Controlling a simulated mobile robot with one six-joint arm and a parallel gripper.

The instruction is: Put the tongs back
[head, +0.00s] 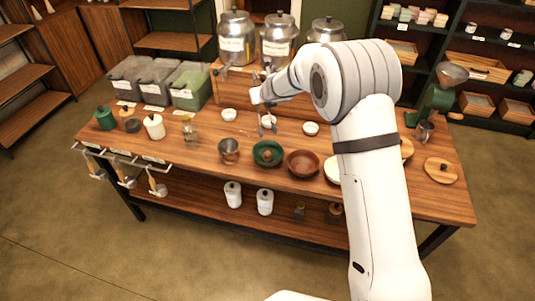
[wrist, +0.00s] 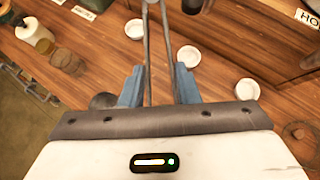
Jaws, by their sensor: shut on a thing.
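My gripper (head: 266,92) is above the middle of the wooden table (head: 325,118), at the end of my white arm. In the wrist view its two blue fingers (wrist: 158,88) are shut on the tongs (wrist: 147,60), which show as two long thin grey arms running away from the gripper. In the head view the tongs (head: 260,122) hang down from the gripper towards a small white bowl (head: 270,119) on the table. I cannot tell whether their tips touch anything. Part of the gripper blends with my arm in the head view.
Large metal urns (head: 236,38) stand on a raised shelf at the back. Lidded bins (head: 190,88) stand at the back left. Bowls, including a brown one (head: 303,163), lie in front. A green grinder (head: 436,100) stands at the right. Handled tools (head: 125,172) hang at the left edge.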

